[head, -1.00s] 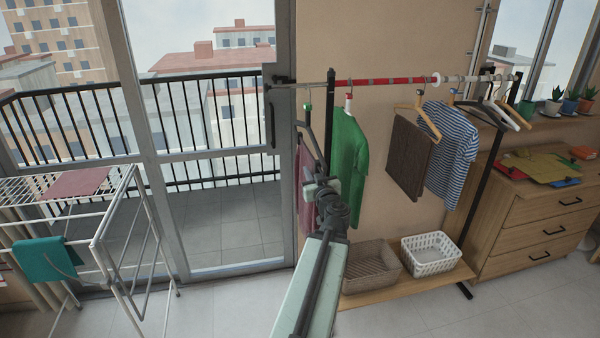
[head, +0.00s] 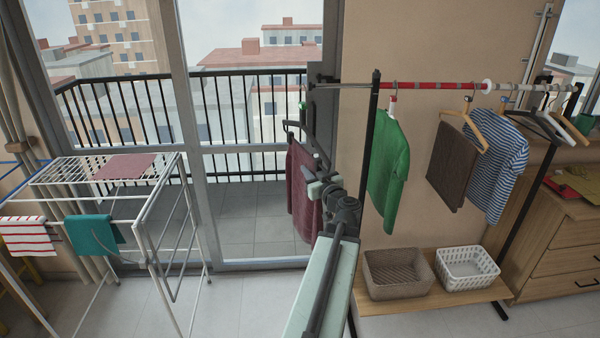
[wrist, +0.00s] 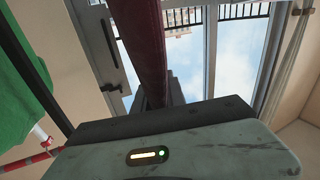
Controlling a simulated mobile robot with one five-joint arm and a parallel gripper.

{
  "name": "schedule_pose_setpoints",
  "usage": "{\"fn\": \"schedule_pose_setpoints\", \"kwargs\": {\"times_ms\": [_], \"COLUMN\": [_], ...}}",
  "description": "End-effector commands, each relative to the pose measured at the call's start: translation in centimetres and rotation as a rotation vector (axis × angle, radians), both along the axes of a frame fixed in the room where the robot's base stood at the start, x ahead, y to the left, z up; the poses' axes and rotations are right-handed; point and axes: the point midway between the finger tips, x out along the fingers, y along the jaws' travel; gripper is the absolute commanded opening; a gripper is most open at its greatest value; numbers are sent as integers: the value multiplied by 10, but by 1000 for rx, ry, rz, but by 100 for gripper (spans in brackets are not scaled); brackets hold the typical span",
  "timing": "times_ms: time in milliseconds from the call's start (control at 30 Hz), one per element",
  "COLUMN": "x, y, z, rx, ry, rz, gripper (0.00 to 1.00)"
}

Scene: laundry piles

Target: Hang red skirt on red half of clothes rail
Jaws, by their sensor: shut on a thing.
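My gripper (head: 321,170) is shut on a dark hanger (head: 296,130) that carries a dark red skirt (head: 304,195). The skirt hangs down in front of the balcony door, left of the rail's black post. The hanger's hook, with a green mark, is below the bare left rod and looks apart from the red half. In the wrist view the skirt (wrist: 146,40) runs upward beyond my gripper. The clothes rail has a red half (head: 430,86) on the left and a white half (head: 535,88) on the right. My gripper partly hides the hanger.
A green shirt (head: 388,165), brown garment (head: 449,165) and striped shirt (head: 495,165) hang on the rail. A brown basket (head: 397,275) and white basket (head: 468,268) stand on the low shelf. A drying rack (head: 165,200) stands left. Floor between is clear.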

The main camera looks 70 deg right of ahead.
Motion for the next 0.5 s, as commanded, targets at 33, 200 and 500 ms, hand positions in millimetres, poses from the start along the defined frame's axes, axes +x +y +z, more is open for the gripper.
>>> {"fn": "schedule_pose_setpoints", "kwargs": {"times_ms": [33,200,500], "x": [17,78,176], "y": [6,33,98], "z": [0,0,0], "rx": [0,2,4], "ry": [-2,-2,-5], "rz": [40,193,471], "gripper": [0,0,0]}}
